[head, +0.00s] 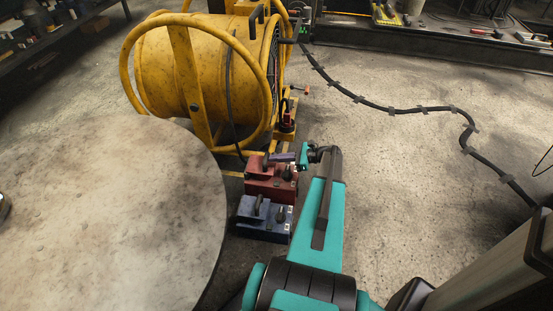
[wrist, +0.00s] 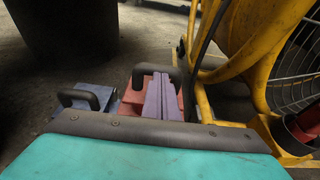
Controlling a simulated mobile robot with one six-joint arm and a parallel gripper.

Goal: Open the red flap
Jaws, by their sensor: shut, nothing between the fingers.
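The red flap is on a red box (head: 270,188) on the floor beside the yellow fan, and the flap looks lowered. In the wrist view the fingers (wrist: 161,97) are shut together and empty, in front of the handle. I cannot tell whether they touch it. The fingers hide part of the flap.
A blue box (head: 262,217) with a similar handle stands in front of the red one. A large yellow drum fan (head: 195,70) stands behind. A round table (head: 110,210) fills the left. A black cable (head: 390,108) crosses open floor at right.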

